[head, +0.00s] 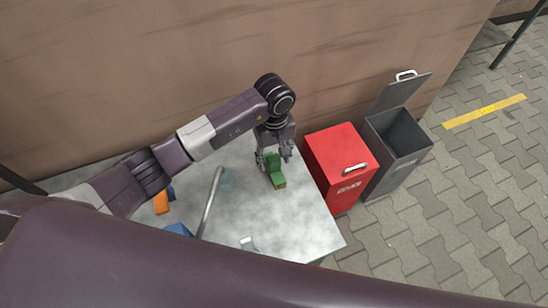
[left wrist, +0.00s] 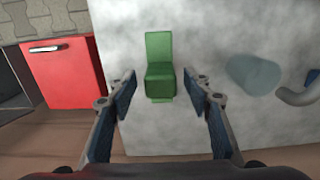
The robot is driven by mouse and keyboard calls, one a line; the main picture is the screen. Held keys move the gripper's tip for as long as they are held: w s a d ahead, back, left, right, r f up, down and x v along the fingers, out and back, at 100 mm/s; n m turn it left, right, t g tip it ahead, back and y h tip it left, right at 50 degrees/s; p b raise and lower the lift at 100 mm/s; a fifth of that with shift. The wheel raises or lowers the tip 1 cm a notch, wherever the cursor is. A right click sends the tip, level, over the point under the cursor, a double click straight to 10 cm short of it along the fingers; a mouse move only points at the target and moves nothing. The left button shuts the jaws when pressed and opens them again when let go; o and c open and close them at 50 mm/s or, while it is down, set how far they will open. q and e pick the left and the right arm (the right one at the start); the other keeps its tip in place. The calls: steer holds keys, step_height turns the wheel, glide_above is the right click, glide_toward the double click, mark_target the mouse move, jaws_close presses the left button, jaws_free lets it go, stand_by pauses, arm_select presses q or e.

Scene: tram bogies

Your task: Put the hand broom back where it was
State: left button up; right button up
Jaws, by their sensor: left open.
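A green object that looks like the hand broom (head: 276,178) lies on the grey worktop (head: 265,220), near its right side. In the left wrist view the broom (left wrist: 160,80) shows a wide block and a narrower part pointing up the picture. My left gripper (head: 274,159) is above the broom's end near the wall. Its open fingers (left wrist: 159,84) stand on either side of the block, with a gap on both sides. It holds nothing. My right gripper is not in view.
A closed red bin (head: 335,150) stands right of the worktop, beside a dark grey bin (head: 400,135) with its lid up. A bent metal pipe (head: 209,205) rises left of the broom. An orange item (head: 161,202) lies further left. The brown wall (head: 130,70) is behind.

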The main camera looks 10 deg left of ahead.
arm_select(q)
step_height(320, 180, up, 11)
steer(key=p, duration=0.5)
steer(key=shift+r, duration=0.15)
